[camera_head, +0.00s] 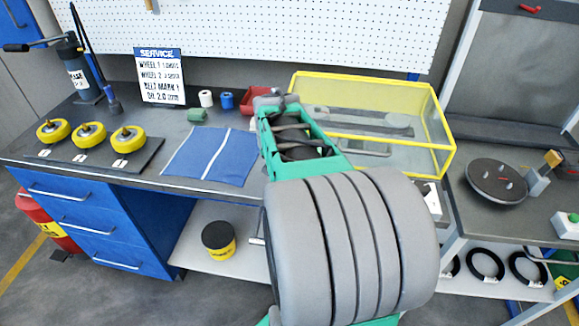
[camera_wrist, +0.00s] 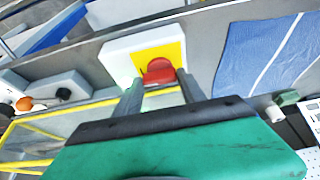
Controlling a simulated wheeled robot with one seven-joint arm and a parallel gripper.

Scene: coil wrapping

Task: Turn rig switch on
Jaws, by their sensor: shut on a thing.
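The rig switch is a red knob (camera_wrist: 159,70) on a yellow plate (camera_wrist: 168,52), set on a white box (camera_wrist: 122,58) in the wrist view. My gripper (camera_wrist: 160,82) has one finger on each side of the red knob and is shut on it. The finger contact is partly hidden by the knob and the fingers. In the head view my green and grey arm hides the gripper and the switch. The rig with its clear, yellow-framed guard (camera_head: 446,132) stands on the bench behind the arm.
A blue mat (camera_head: 210,155) lies left of the arm. Several yellow wheels, including one at the left (camera_head: 53,131), sit on a dark board. A service sign (camera_head: 160,76) stands behind. At right are a round dark turntable (camera_head: 497,182) and a green-button box (camera_head: 568,225).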

